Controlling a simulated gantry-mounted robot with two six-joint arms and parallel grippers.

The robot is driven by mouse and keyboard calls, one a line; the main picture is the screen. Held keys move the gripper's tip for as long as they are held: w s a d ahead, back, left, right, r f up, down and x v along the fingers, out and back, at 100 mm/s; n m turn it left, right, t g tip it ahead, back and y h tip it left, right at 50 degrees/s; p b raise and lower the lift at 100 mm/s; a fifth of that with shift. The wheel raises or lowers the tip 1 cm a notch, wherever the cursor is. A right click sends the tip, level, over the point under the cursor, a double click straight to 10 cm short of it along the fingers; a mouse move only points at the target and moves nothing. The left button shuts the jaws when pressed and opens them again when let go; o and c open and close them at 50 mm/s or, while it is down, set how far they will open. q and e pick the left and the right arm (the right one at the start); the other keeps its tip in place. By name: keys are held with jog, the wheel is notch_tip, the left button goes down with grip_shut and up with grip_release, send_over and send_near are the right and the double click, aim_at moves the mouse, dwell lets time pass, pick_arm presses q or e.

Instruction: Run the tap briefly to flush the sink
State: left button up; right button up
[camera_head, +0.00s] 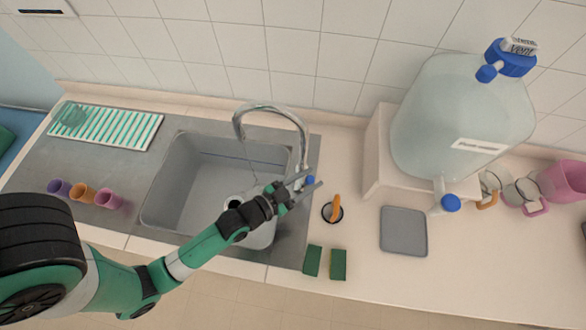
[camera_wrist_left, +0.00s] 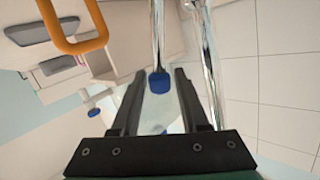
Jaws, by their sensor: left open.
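The chrome tap (camera_head: 272,108) arches over the grey sink basin (camera_head: 190,175). Chrome tubing (camera_wrist_left: 207,65) shows at right. My right gripper is out of view.
Two green sponges (camera_head: 325,262) lie at the counter's front edge. A grey mat (camera_head: 403,231) lies right of the lever. A big water container (camera_head: 445,120) stands on a white stand, with several mugs at right. Small cups (camera_head: 84,193) and a striped rack (camera_head: 105,126) are left.

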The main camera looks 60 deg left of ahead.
pick_arm(q)
jog(key=a+v, duration=0.1)
jog(key=v, duration=0.7)
jog(key=shift+d, duration=0.45)
dwell(0.6)
